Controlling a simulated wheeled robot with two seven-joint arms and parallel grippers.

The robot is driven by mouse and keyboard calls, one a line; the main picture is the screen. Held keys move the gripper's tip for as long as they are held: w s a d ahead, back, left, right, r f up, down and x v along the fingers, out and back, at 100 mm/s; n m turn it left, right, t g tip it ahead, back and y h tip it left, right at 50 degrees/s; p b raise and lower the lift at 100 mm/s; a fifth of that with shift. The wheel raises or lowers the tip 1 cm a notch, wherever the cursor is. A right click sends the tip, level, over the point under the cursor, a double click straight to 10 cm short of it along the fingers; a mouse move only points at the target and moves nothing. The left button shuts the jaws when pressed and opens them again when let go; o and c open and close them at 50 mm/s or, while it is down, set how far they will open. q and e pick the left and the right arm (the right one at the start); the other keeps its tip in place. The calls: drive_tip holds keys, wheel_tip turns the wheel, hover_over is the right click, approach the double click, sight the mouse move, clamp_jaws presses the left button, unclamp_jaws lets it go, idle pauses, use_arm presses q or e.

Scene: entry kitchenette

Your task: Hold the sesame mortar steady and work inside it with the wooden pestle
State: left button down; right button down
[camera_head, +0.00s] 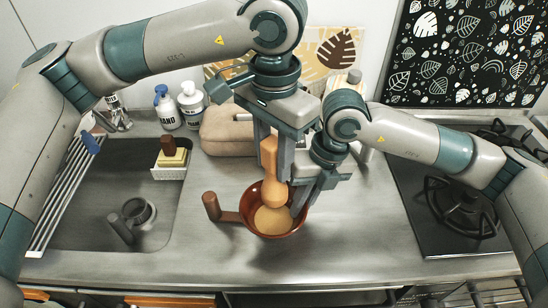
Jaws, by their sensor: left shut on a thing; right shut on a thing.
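The sesame mortar (247,222) is a reddish-brown bowl with a side handle (211,207) pointing left. It stands on the steel counter with a beige layer inside. My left gripper (271,172) is above the bowl, pointing down, shut on the wooden pestle (268,153). The pestle is close to upright, and its rounded lower end is inside the bowl. Whether it touches the contents is hard to tell. My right gripper (303,203) is at the bowl's right side, shut on its rim. Its fingers partly hide that rim.
Soap bottles (166,106), a sponge holder (170,172) and a beige bread-bin-like box (222,132) stand behind. A gas stove (465,215) is at right. The counter in front is clear.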

sight(274, 140)
use_arm(q)
drive_tip(key=shift+d+r, duration=0.2)
drive_tip(key=shift+r, duration=2)
use_arm(e)
drive_tip(key=shift+s+f, duration=0.15)
drive_tip(key=shift+f, duration=0.05)
use_arm(q)
drive_tip(key=shift+w, duration=0.1)
use_arm(e)
drive_tip(key=c, duration=1.8)
unclamp_jaws()
drive_tip(key=shift+c, duration=0.2)
drive_tip(key=shift+r, duration=0.2)
use_arm(q)
drive_tip(key=shift+f, duration=0.1)
use_arm(e)
drive_tip(key=shift+r, duration=0.55)
use_arm(q)
drive_tip(key=shift+a+f, duration=0.1)
drive_tip(key=shift+a, duration=0.1)
use_arm(e)
drive_tip(key=v, duration=1)
drive_tip(key=shift+w+d+r, duration=0.3)
drive_tip(key=shift+w+d, duration=0.05)
drive_tip(key=shift+d, duration=0.05)
drive_tip(key=shift+s, duration=0.15)
